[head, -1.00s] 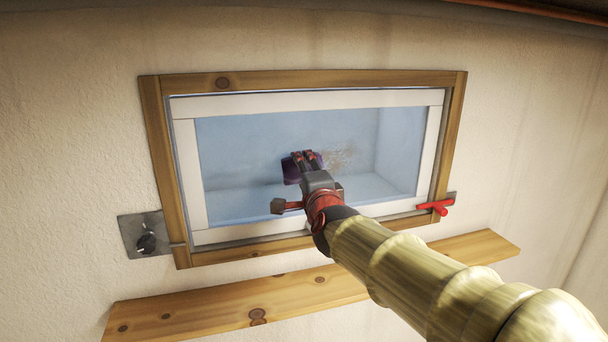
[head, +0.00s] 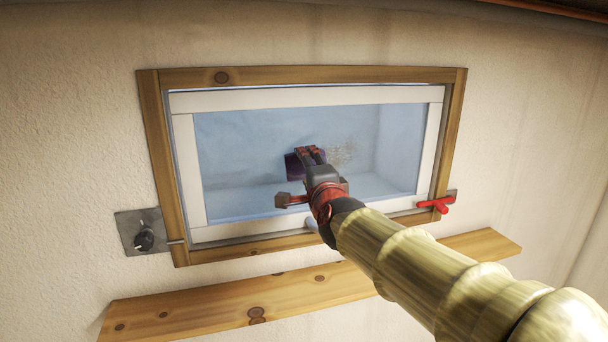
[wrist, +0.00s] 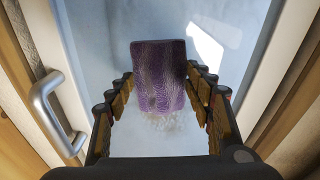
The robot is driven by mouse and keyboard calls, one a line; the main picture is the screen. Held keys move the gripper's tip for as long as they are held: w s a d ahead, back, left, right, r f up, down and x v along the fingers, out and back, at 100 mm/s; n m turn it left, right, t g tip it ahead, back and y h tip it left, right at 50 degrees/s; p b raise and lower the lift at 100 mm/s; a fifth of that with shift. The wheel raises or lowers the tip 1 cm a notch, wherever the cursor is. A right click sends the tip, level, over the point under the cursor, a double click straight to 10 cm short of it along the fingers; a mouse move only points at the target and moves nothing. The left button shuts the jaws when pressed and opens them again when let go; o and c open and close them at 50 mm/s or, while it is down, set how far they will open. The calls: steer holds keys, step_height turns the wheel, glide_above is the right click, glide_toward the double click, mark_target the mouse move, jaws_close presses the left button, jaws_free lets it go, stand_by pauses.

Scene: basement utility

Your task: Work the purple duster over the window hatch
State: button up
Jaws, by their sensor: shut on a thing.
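The window hatch (head: 240,140) is a bluish pane in a white sash, set in a wooden frame on the wall. My gripper (head: 309,154) is in front of the pane's middle, shut on the purple duster (head: 290,165). In the wrist view the duster (wrist: 158,68) sits between the two fingers against the pane, with a pale fuzzy patch at its lower end. Whether it touches the glass is hard to tell. My gripper hides part of the duster in the head view.
A silver handle (wrist: 48,108) stands out from the lower sash, close to my wrist. A red lever (head: 436,205) is at the frame's lower right, and a grey plate with a black knob (head: 144,238) at its lower left. A wooden shelf (head: 215,309) runs below.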

steer(key=shift+s+a+r+p, duration=0.15)
steer(key=shift+a+p, duration=0.25)
steer(key=shift+p, duration=0.3)
steer(key=shift+s+a+p, duration=0.1)
steer(key=shift+a+p, duration=0.55)
steer(key=shift+p, duration=0.1)
steer(key=shift+d+f+b, duration=0.1)
steer(key=shift+f+b, duration=0.1)
steer(key=shift+b, duration=0.1)
steer(key=shift+d+f+b, duration=0.1)
steer(key=shift+d+b, duration=0.05)
steer(key=shift+b, duration=0.15)
steer(key=shift+w+d+b, duration=0.3)
steer(key=shift+d+b, duration=0.6)
steer(key=shift+b, duration=0.25)
steer(key=shift+a+r, duration=0.1)
steer(key=shift+r, duration=0.1)
